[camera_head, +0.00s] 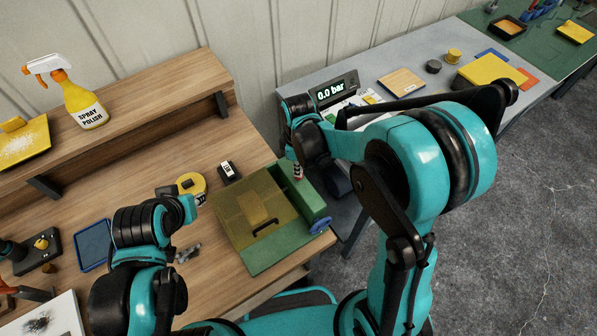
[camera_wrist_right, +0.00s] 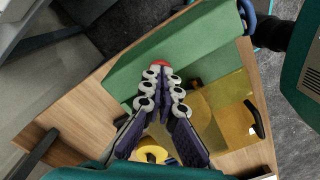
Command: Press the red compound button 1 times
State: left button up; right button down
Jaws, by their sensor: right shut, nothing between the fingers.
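The red button (camera_wrist_right: 160,63) is a small red cap on the green housing (camera_wrist_right: 205,48) in the right wrist view, just past my fingertips and partly covered by them. In the head view my right gripper (camera_head: 298,172) points down at the top of the green housing (camera_head: 305,196), and the button is hard to make out there. My left arm hangs over the wooden bench; its fingers cannot be made out clearly.
A yellow see-through lid with a black handle (camera_head: 265,228) adjoins the housing, with a blue knob (camera_head: 320,225) at its end. A yellow tin (camera_head: 192,184) and a small black-and-white block (camera_head: 229,171) stand left of it. A display (camera_head: 331,91) reads 0.0 bar behind.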

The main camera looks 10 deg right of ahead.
jog(key=shift+f, duration=0.15)
jog(key=shift+r+p, duration=0.95)
jog(key=shift+r, duration=0.55)
jog(key=shift+f, duration=0.1)
